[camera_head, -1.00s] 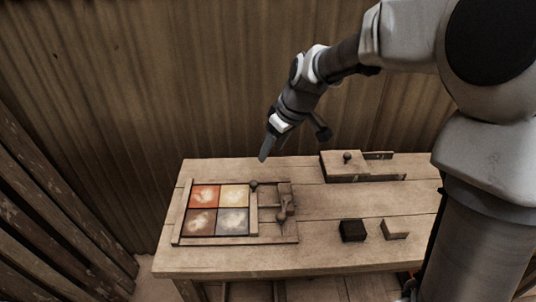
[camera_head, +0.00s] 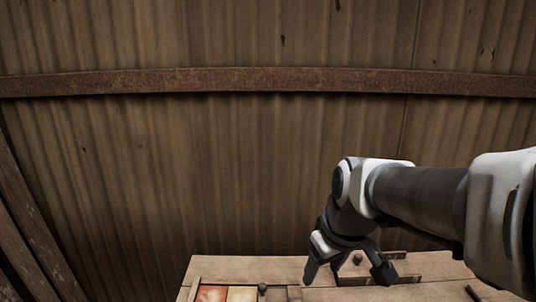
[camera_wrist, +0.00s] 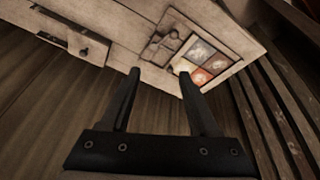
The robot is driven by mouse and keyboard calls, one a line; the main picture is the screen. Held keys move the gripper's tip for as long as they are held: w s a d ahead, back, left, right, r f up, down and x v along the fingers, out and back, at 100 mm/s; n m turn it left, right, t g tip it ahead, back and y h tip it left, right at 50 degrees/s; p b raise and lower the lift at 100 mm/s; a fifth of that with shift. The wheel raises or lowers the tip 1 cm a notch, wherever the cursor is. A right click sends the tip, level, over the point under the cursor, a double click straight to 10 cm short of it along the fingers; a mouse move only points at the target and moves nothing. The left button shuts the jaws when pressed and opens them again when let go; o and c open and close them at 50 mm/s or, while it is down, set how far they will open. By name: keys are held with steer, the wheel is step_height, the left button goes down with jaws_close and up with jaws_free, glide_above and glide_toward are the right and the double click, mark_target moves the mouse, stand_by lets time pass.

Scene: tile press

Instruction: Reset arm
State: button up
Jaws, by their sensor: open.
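My gripper (camera_head: 325,270) is open and empty in the head view, in front of the wall and above the back part of the table. In the wrist view its two dark fingers (camera_wrist: 160,85) stand apart with nothing between them. The tile press (camera_wrist: 232,35) lies on the table beyond the fingertips, its frame holding orange, yellow, grey and reddish tiles. In the head view only the back of the press shows, with the orange tile (camera_head: 211,294) and the yellow tile (camera_head: 242,294) cut by the bottom edge.
A corrugated wall (camera_head: 200,180) with a rusty rail (camera_head: 270,81) rises behind. Slats (camera_wrist: 275,120) stand at right in the wrist view.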

steer(key=s+d+r+m+p, duration=0.1)
steer(key=s+d+r+m, duration=0.1)
steer(key=s, duration=0.3)
steer(key=s+d+r+m+t+p, duration=0.1)
steer(key=s+d+r+m, duration=0.1)
steer(key=s, duration=0.4)
steer(key=shift+s+r+m+h+p, duration=0.3)
steer(key=shift+r+m+h, duration=0.15)
steer(key=shift+m, duration=0.15)
stand_by(0.7)
